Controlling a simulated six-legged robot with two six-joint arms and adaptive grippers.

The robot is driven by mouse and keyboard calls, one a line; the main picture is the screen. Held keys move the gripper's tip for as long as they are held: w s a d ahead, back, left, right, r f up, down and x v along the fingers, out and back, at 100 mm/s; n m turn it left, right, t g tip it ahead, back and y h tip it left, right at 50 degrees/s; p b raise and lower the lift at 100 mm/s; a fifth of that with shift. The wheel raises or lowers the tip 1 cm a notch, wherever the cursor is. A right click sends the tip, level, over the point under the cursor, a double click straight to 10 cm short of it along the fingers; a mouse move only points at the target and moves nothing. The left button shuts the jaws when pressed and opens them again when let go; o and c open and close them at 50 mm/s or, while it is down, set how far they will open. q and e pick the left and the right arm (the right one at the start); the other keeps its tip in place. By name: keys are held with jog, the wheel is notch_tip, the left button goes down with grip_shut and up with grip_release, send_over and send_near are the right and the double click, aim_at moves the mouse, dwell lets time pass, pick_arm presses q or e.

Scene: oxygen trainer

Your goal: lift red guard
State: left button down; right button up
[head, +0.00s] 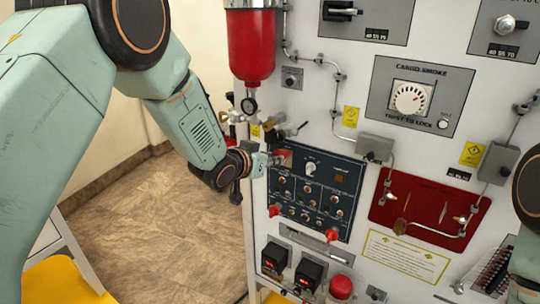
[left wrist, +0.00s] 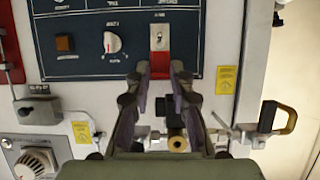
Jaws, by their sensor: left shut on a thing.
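The red guard (head: 284,157) is at the upper left corner of the dark blue switch panel (head: 330,172). In the left wrist view the panel appears upside down, and the red guard (left wrist: 160,66) shows between the two fingertips. My right gripper is out of view.
A red cylinder (head: 251,45) with a gauge and valve fittings (head: 275,130) stands just above my left gripper. The brass fitting (left wrist: 177,140) shows close to the fingers in the left wrist view. Red knobs (head: 332,235) stick out lower on the panel. Open floor lies left.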

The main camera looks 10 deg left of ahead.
pick_arm(q)
jog(key=shift+w+d+r+g+p, duration=0.1)
jog(key=shift+w+r+g+p, duration=0.15)
jog(key=shift+r+p, duration=0.35)
jog(key=shift+w+d+r+g+p, duration=0.1)
jog(key=shift+w+r+g+p, duration=0.2)
jog(key=shift+r, duration=0.4)
jog(key=c, duration=1.5)
grip_release()
jog(key=shift+f, duration=0.1)
jog(key=o, duration=0.3)
jog(key=shift+f, duration=0.25)
jog(key=shift+s+a, duration=0.1)
